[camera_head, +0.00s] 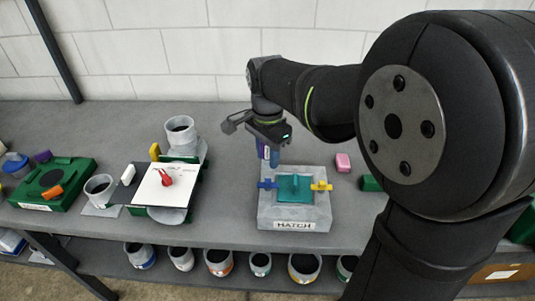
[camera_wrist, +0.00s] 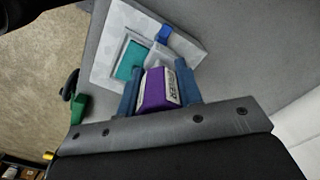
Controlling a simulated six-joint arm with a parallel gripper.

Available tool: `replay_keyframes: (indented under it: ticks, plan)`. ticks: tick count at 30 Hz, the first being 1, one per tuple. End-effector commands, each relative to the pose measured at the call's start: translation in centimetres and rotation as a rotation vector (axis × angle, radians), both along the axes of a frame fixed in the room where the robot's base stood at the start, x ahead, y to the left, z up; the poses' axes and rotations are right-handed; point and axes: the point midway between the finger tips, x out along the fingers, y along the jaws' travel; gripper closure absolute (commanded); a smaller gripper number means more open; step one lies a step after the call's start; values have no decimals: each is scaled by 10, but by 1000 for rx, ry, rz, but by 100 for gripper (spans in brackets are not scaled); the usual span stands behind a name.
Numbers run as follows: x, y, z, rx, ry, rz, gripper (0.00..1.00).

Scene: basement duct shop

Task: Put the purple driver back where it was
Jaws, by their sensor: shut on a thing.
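The purple driver (camera_wrist: 154,90) has a white label with dark lettering that I cannot read in full. My gripper (camera_wrist: 162,88) is shut on it, with one blue finger on each side. In the head view my gripper (camera_head: 268,157) hangs above the bench just behind the grey hatch box, and the driver (camera_head: 262,152) shows only as a small purple patch between the fingers. The spot the driver came from cannot be told from these frames.
The grey box marked HATCH (camera_head: 294,213) has a teal panel (camera_head: 295,187), a blue latch (camera_head: 267,184) and a yellow latch (camera_head: 321,186). A pink block (camera_head: 343,162) lies right. Left stand a white board (camera_head: 160,190), grey cups (camera_head: 98,187) and a green tray (camera_head: 75,173).

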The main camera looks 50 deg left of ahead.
Motion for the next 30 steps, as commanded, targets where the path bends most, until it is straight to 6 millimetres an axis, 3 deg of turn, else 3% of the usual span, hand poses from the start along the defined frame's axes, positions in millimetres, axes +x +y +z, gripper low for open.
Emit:
replay_keyframes:
  ticks: [5,15,19,23,30]
  plan:
    - [9,9,-2,0,0,-2,90]
    - [60,56,-16,-2,1,-3,90]
    - [69,66,-19,-1,1,-2,90]
    - [62,80,-30,-2,1,2,90]
    - [26,122,-63,-2,1,4,90]
